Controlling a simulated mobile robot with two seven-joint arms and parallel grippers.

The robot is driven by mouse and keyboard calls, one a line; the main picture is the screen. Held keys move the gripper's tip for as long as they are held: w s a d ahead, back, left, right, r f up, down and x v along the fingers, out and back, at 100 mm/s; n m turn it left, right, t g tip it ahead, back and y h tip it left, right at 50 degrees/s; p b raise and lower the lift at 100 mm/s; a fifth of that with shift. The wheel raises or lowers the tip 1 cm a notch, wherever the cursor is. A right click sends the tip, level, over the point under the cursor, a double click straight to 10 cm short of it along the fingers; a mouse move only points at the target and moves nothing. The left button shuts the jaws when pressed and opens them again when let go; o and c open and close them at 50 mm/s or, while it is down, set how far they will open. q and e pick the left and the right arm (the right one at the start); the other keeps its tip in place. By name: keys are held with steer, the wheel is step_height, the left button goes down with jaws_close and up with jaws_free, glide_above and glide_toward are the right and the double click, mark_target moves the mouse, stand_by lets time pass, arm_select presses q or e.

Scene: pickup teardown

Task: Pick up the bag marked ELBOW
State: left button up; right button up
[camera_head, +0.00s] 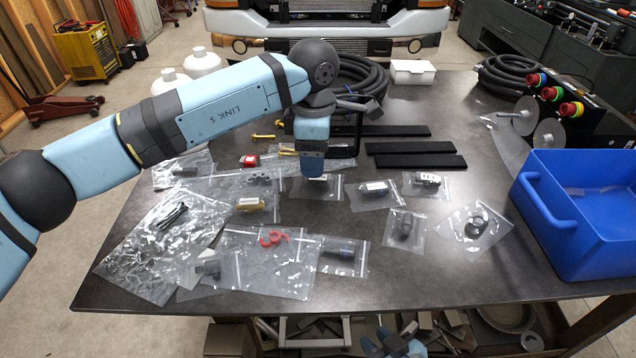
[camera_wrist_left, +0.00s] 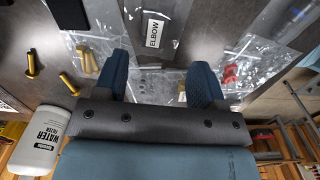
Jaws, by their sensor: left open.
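The bag marked ELBOW (camera_wrist_left: 155,30) is clear plastic with a white label, at the top middle of the left wrist view, beyond my open left fingers. My left gripper (camera_head: 314,168) hangs over the bags at the middle of the table, fingertips pointing down; it also shows in the left wrist view (camera_wrist_left: 160,85), empty. In the head view a clear bag (camera_head: 322,188) lies just below and in front of it; no label there is legible, so I cannot tell which is ELBOW. What seems to be my right gripper (camera_head: 395,342) is at the bottom edge, below the table front.
Several other clear bags of parts lie around, including one with a red clip (camera_head: 273,239). Black bars (camera_head: 415,147) and a coiled hose (camera_head: 360,80) lie behind. A blue crate (camera_head: 540,205) stands at the right. The front table strip (camera_head: 420,285) is clear.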

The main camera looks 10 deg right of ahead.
mark_target(318, 182)
arm_select(q)
steer(key=shift+w+d+f, duration=0.1)
steer(key=shift+d+f, duration=0.05)
steer(key=shift+f, duration=0.85)
steer(key=shift+w+d+f, duration=0.1)
steer(key=shift+d+f, duration=0.05)
steer(key=shift+f, duration=0.9)
steer(key=shift+w+d+f, duration=0.1)
steer(key=shift+d+f, duration=0.05)
steer(key=shift+f, duration=0.85)
steer(key=c, duration=1)
steer(key=shift+r, duration=0.15)
